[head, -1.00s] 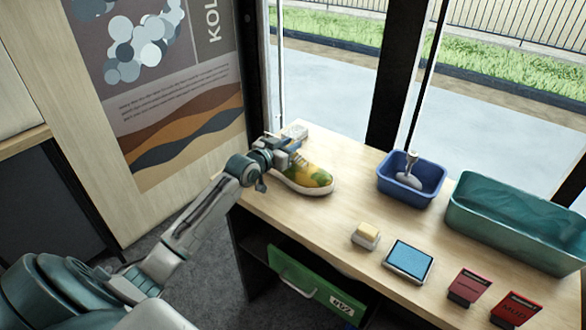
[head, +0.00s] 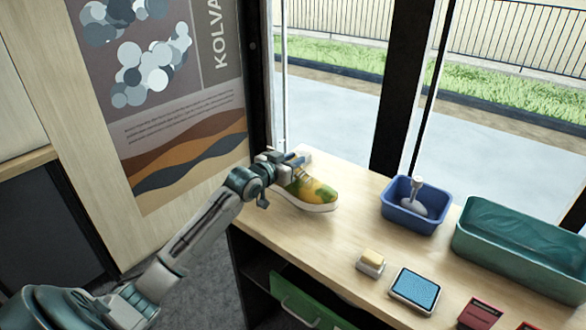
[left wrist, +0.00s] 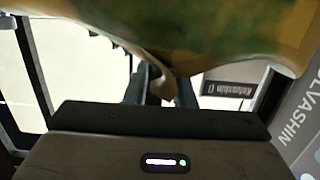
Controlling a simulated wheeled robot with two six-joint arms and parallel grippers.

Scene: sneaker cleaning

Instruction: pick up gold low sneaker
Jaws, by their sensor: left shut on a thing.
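The gold low sneaker (head: 309,194), yellow-gold with green patches and a white sole, is at the far left end of the table (head: 300,238). Its toe points right. My left gripper (head: 285,166) is at its heel end and shut on it. In the left wrist view the sneaker (left wrist: 200,30) fills the top, gold and green, with the gripper's fingers (left wrist: 160,88) below it, partly hidden. I cannot tell whether the sole is still touching the table. My right gripper does not show.
A blue tub (head: 413,212) with a white-handled brush (head: 415,196) stands right of the sneaker, and a teal basin (head: 520,250) beyond it. A green drawer (head: 300,301) stands open below.

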